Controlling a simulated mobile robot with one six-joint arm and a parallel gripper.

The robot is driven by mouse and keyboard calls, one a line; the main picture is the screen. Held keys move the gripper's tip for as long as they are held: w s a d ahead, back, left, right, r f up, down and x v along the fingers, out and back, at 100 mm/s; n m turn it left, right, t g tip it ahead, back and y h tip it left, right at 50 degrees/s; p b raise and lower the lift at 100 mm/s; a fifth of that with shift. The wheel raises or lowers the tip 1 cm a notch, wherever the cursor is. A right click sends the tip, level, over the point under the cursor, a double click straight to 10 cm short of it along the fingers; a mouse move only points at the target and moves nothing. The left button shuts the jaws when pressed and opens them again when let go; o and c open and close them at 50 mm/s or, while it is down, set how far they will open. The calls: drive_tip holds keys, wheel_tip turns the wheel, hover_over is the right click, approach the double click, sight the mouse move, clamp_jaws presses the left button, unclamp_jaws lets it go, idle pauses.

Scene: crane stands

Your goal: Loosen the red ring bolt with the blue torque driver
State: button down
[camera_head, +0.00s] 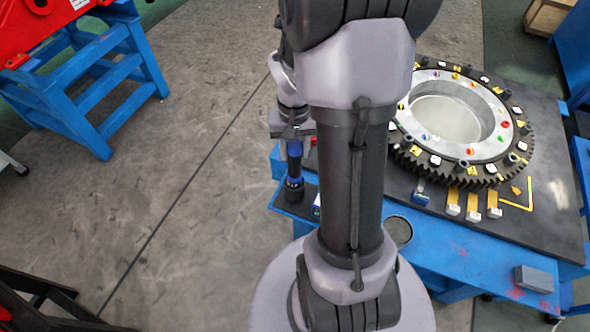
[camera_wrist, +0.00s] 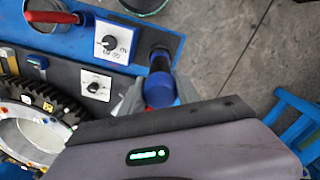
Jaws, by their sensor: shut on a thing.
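The blue torque driver (camera_head: 294,168) is upright in my gripper (camera_head: 292,132), dark end down, at the table's left corner. In the wrist view the driver (camera_wrist: 159,88) shows a blue body, a red part near the jaws and a black far end. My gripper is shut on it. I cannot tell whether its lower end touches the holder or table. A red bolt (camera_head: 505,125) sits on the right side of the grey ring (camera_head: 480,150), among several bolts of other colours. My arm hides the ring's left edge. The gripper is well left of the ring.
The toothed gear (camera_head: 440,172) lies around the ring on the dark-topped blue table (camera_head: 545,235). White dial panels (camera_wrist: 115,42) and a red-handled tool (camera_wrist: 52,17) are near the driver. A grey block (camera_head: 534,278) lies at the front right. A blue stand (camera_head: 90,90) is across open floor.

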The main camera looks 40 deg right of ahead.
drive_tip(key=shift+r+p, duration=4.6)
drive_tip(key=shift+r, duration=1.1)
